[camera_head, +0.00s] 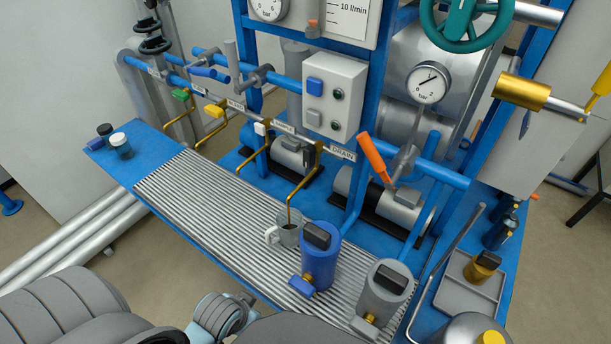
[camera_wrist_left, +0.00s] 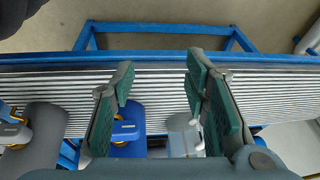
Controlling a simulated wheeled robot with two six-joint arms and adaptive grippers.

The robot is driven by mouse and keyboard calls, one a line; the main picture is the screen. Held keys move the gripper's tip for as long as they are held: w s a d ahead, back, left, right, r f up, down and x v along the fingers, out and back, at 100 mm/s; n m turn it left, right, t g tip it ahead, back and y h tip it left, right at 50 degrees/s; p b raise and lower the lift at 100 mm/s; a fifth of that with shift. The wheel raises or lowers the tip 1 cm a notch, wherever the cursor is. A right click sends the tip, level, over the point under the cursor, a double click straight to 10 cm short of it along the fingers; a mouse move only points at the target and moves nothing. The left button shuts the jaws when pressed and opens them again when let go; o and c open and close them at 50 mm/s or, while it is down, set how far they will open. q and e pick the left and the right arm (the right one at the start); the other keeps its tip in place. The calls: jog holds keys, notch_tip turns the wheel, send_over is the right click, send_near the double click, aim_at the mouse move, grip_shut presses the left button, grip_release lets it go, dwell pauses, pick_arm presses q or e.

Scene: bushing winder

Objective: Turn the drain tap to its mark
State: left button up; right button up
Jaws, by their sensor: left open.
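The orange lever handle (camera_head: 374,158) stands tilted just right of the DRAIN label (camera_head: 343,154) in the head view. Its lower end reaches down in front of a grey cylinder. I take it for the drain tap; its mark cannot be made out. My left gripper (camera_wrist_left: 160,80) is open and empty in the left wrist view, its green-padded fingers spread above the ribbed grating. Neither finger touches the lever. The lever does not show in the left wrist view. My right gripper is not in view.
A grey mug (camera_head: 288,232), a blue container (camera_head: 320,258) and a grey container (camera_head: 382,290) stand on the grating (camera_head: 215,205). The mug is under a brass spout. A blue rail (camera_head: 430,168) and a switch box (camera_head: 333,95) flank the lever. The grating's left part is clear.

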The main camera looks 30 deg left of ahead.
pick_arm(q)
jog(key=w+r+t, duration=0.2)
jog(key=w+r, duration=0.1)
jog(key=r, duration=0.2)
jog(key=t+h, duration=0.4)
jog(key=t, duration=0.8)
send_near(306, 159)
jog(key=shift+w+d+r+m+p, duration=0.1)
jog(key=shift+w+m+p, duration=0.15)
jog(key=shift+p, duration=0.3)
jog(key=shift+w+d+r+m+p, duration=0.1)
jog(key=shift+w+d+m+p, duration=0.05)
jog(key=shift+w+p, duration=0.3)
jog(key=w, duration=0.5)
jog(key=w+d+f+b, duration=0.1)
jog(key=w, duration=0.2)
jog(key=shift+w+d, duration=0.1)
jog(key=shift+w, duration=0.05)
jog(key=shift+r, duration=0.1)
grip_shut()
